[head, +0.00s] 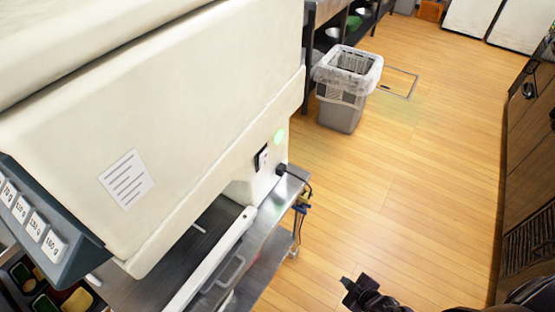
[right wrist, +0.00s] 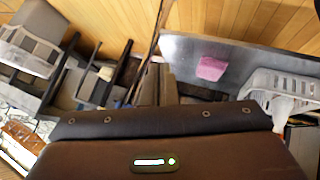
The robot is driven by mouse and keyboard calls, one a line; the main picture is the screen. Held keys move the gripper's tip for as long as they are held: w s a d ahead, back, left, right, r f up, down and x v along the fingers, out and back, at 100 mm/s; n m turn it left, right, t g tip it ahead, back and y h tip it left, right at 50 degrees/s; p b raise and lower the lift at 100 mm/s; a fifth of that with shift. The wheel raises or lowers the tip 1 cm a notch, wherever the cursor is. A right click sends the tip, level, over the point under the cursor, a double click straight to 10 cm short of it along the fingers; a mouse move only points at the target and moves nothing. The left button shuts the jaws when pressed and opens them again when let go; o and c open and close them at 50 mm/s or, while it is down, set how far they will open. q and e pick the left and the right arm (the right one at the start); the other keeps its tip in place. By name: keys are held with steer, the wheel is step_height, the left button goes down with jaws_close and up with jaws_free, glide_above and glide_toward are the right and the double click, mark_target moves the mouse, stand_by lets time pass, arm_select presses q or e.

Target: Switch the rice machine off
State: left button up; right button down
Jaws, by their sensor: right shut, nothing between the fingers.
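The rice machine (head: 200,90) is a large cream box that fills the left of the head view. A small black and white rocker switch (head: 261,158) sits low on its right end face. A round green light (head: 279,136) glows just above and right of the switch. My right gripper (head: 348,286) is dark, shut and empty at the bottom of the head view. It is over the wooden floor, to the right of and below the switch, well apart from the machine. My left gripper is not in view.
A black plug with a cable (head: 283,169) sits beside the switch. The steel stand (head: 265,231) runs under the machine. A grey bin (head: 340,115) stands beyond it. Wooden floor lies open to the right. The right wrist view shows a pink cloth (right wrist: 212,68) on a steel counter.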

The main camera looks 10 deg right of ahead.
steer(key=w+a+r+n+t+y, duration=0.1)
steer(key=w+r+n+t+y, duration=0.35)
steer(key=r, duration=0.75)
steer(key=w+a+r+n+t+y, duration=0.1)
steer(key=w+r+n, duration=0.5)
steer(key=r, duration=0.6)
steer(key=a+r+n+y, duration=0.3)
steer(key=r+n, duration=0.1)
steer(key=r, duration=0.4)
steer(key=a+r+n+y, duration=0.3)
steer(key=r, duration=0.5)
steer(key=shift+s+a+r+n+y, duration=0.3)
steer(key=shift+a+n+y, duration=0.05)
steer(key=p, duration=0.4)
glide_toward(266, 155)
steer(key=x, duration=0.5)
steer(key=shift+a+r, duration=0.15)
steer(key=shift+r, duration=0.1)
steer(key=shift+x, duration=0.8)
steer(key=shift+f, duration=0.25)
steer(key=shift+w, duration=0.1)
